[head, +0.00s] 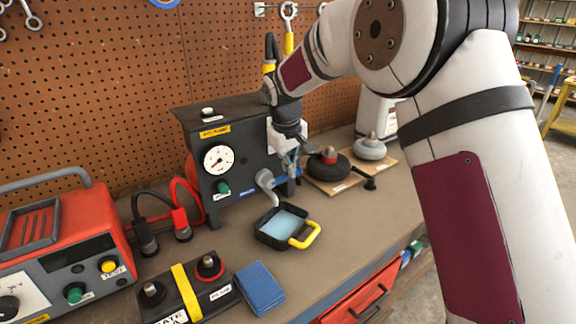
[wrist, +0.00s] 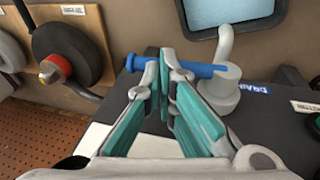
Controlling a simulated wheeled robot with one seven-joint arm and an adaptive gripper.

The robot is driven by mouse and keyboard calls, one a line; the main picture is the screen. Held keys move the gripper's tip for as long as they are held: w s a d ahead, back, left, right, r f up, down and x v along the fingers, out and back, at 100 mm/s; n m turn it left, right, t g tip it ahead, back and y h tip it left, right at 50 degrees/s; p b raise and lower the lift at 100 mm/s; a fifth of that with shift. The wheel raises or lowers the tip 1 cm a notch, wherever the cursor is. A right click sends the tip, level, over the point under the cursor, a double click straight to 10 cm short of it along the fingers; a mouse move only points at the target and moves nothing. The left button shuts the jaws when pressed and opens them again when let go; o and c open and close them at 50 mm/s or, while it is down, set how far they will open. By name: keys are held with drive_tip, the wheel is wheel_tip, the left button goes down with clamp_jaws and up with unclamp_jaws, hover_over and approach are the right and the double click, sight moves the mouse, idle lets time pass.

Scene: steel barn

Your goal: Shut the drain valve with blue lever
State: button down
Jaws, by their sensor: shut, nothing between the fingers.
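The drain valve (head: 265,180) is a grey spout on the front of a black machine; it also shows in the wrist view (wrist: 221,92). Its blue lever (head: 286,178) sticks out sideways from the valve, to the right in the head view and to the left in the wrist view (wrist: 199,70). My gripper (head: 291,160) is shut and empty, pointing down at the lever. In the wrist view the teal-padded fingers (wrist: 162,75) cross in front of the lever's middle. I cannot tell whether they touch it. The arm and gripper hide part of the machine.
A black pan (head: 264,238) with pale blue liquid and a yellow handle stands below the spout. A wooden board (head: 327,187) with dark and grey round weights lies right of the lever. A red tester (head: 70,240) and a blue cloth (head: 260,287) are at left and front.

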drive_tip(key=shift+d+f, duration=0.1)
drive_tip(key=shift+f, duration=0.05)
idle(0.6)
drive_tip(key=w+d+p+v, duration=0.1)
drive_tip(key=d+v, duration=0.1)
drive_tip(key=v, duration=1.1)
drive_tip(key=shift+w+d+r+p, duration=0.2)
drive_tip(key=shift+w+r+p, duration=0.15)
drive_tip(key=shift+r, duration=0.35)
